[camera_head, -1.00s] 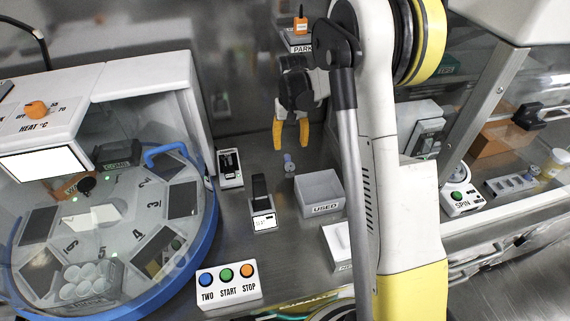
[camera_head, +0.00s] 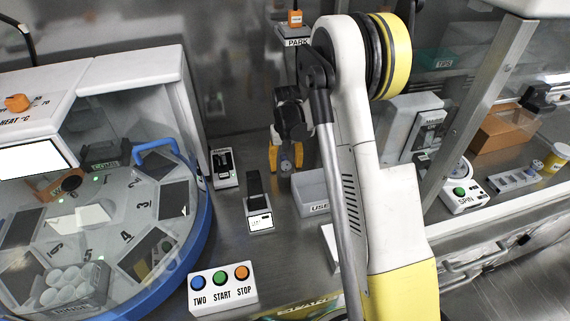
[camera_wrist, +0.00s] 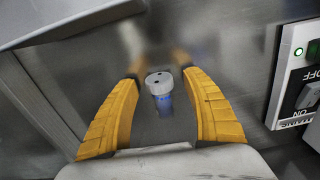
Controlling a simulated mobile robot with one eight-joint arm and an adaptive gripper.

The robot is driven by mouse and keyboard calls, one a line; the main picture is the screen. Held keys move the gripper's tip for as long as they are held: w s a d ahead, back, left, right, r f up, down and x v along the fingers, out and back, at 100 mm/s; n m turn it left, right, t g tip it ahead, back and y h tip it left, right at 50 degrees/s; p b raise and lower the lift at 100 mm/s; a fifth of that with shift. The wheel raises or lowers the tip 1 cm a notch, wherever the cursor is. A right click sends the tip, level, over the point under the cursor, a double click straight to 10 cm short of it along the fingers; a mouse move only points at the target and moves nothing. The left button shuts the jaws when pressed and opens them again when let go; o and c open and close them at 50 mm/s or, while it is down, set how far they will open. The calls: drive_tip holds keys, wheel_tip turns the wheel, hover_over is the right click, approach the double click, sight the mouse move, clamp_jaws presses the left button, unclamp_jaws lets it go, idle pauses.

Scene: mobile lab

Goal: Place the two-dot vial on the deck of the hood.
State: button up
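The two-dot vial (camera_wrist: 160,92) has a grey cap with two dark dots and a blue lower part. It stands on the metal bench, and its cap also shows in the head view (camera_head: 286,165). My gripper (camera_wrist: 160,76) is open, with its yellow fingers on either side of the vial and a visible gap to each. In the head view my gripper (camera_head: 286,169) is low over the bench at the vial. The hood's deck (camera_head: 455,220) lies to the right, behind a slanted metal frame and glass; my arm hides part of it.
The USED box (camera_head: 312,197) stands close to the right of the vial. A small black-and-white device (camera_head: 260,215) and a switch box (camera_head: 224,168) are to the left. The SPIN device (camera_head: 463,196), a small rack (camera_head: 515,180) and an orange box (camera_head: 503,133) occupy the hood.

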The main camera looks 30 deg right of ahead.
sight(287, 161)
drive_tip(key=c, duration=1.2)
drive_tip(key=shift+r, duration=0.15)
wheel_tip(287, 161, up, 4)
drive_tip(key=shift+s+d+r+p, duration=0.1)
drive_tip(key=shift+r+p, duration=0.15)
drive_tip(key=shift+p, duration=1)
drive_tip(key=s+d+r+p, duration=0.1)
drive_tip(key=s+d+r, duration=0.1)
drive_tip(key=s+d+r+p, duration=0.1)
drive_tip(key=s+d+r, duration=0.1)
drive_tip(key=s+d, duration=0.1)
drive_tip(key=s+d+r+p, duration=0.1)
drive_tip(key=s+d+r, duration=0.1)
drive_tip(key=s+d, duration=0.1)
